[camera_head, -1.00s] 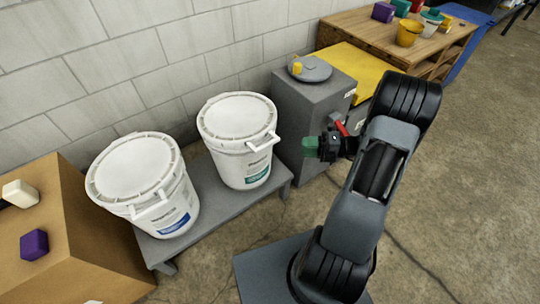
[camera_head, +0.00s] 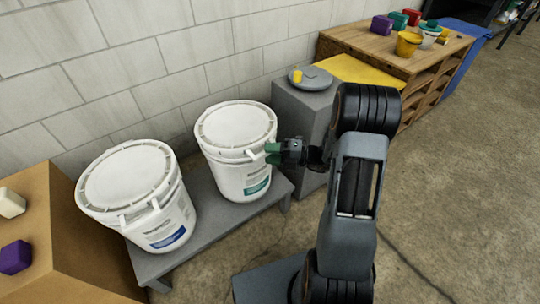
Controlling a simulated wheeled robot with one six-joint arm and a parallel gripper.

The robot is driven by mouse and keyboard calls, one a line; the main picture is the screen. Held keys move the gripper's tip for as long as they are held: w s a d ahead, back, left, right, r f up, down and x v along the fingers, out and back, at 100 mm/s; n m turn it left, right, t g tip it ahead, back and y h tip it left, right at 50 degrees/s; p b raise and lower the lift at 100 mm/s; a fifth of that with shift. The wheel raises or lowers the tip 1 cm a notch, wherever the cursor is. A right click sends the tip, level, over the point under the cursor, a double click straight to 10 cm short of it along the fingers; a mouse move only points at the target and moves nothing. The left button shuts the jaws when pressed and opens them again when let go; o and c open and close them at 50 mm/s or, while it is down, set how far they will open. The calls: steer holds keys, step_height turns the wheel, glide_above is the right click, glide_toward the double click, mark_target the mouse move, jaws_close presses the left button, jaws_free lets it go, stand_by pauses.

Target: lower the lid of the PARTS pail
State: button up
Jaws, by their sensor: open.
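Two white pails with ribbed white lids stand side by side on a low grey platform. The left pail (camera_head: 172,222) has a blue label band, and the right pail (camera_head: 244,178) a teal one. The print is too small to read, so I cannot tell which is PARTS. The left lid (camera_head: 128,176) and right lid (camera_head: 236,125) both look to lie across their rims; any small gap is unclear. My gripper (camera_head: 272,153), with green fingertips, is open at the right pail's front-right rim, by its handle. I cannot tell whether it touches. The fingertips partly hide the handle.
The low grey platform (camera_head: 222,213) stands against the block wall. A brown box (camera_head: 75,245) is at left. A wooden shelf (camera_head: 385,62) holds coloured blocks and pails. Floor at right is clear.

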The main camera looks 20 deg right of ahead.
steer(key=shift+w+a, duration=0.15)
steer(key=shift+a, duration=0.15)
jaws_close()
stand_by(0.3)
